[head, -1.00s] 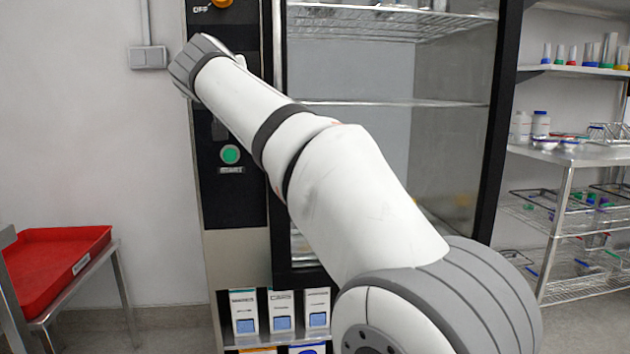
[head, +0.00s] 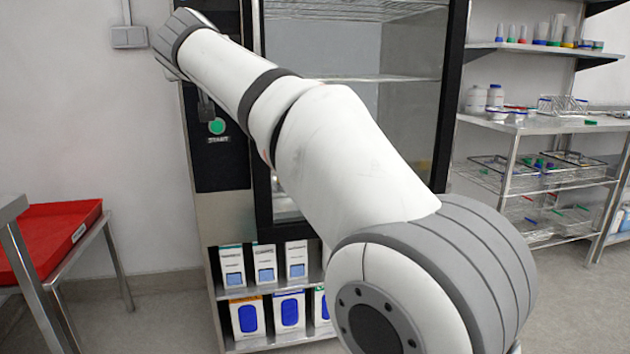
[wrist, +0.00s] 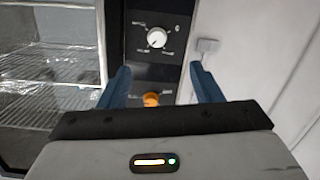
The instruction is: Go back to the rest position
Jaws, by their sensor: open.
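My gripper (wrist: 158,88) is open and empty in the wrist view, its two blue fingers apart. Between and beyond the fingers is the washer's dark control panel, with a white round dial (wrist: 156,38) and an orange knob (wrist: 151,99). In the head view my arm reaches up and left across the washer, and my gripper is hidden behind the arm's far end. The green start button (head: 217,126) shows on the panel just below the arm. The washer's glass-fronted chamber (head: 350,45) with wire shelves stands behind the arm.
A red tray (head: 88,212) lies on a metal table at left. Boxes (head: 265,262) fill the shelves under the washer. A metal rack (head: 560,128) with bottles and wire baskets stands at right. A wall switch (head: 129,37) is left of the washer. Some floor is clear.

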